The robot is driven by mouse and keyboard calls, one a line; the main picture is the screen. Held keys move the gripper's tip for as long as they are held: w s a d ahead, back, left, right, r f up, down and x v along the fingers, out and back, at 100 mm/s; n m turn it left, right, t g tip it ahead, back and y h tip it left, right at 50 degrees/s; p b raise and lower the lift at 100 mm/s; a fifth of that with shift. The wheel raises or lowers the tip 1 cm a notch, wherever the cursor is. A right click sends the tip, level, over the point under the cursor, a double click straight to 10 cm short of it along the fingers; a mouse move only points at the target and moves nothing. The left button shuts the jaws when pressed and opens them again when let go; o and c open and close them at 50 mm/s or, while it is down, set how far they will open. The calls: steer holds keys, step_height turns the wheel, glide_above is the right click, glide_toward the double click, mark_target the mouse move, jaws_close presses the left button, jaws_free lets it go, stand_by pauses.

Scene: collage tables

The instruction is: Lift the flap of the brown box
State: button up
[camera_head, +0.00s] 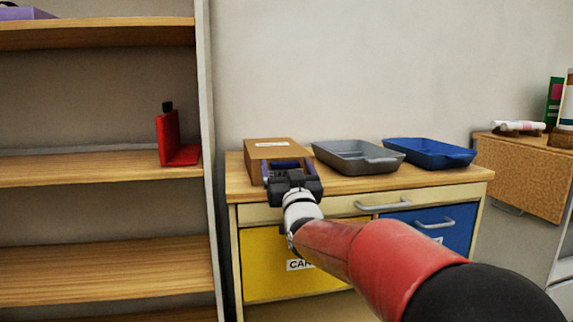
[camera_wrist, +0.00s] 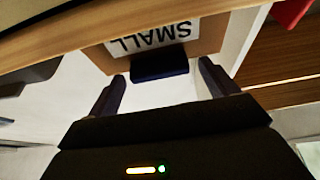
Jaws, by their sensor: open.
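The brown box (camera_head: 272,146) stands on the left part of the wooden cabinet top, with a white label on its upper face. In the wrist view, the box (camera_wrist: 212,33) appears upside down, with a white label reading "SMALL" and a dark blue piece (camera_wrist: 160,65) below the label. My gripper (camera_head: 287,168) is at the front of the box in the head view. In the wrist view, my gripper (camera_wrist: 162,80) is open, its two fingers on either side of the dark blue piece. I cannot tell whether the fingers touch it.
A grey tray (camera_head: 345,166) and a blue tray (camera_head: 445,158) stand to the right of the box on the cabinet top (camera_head: 350,184). A shelf unit with a red bookend-like object (camera_head: 172,140) stands at left. Yellow and blue drawers are below.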

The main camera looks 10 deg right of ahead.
steer(key=shift+w+r, duration=0.15)
steer(key=shift+w, duration=0.15)
steer(key=c, duration=1.4)
steer(key=shift+r, duration=0.1)
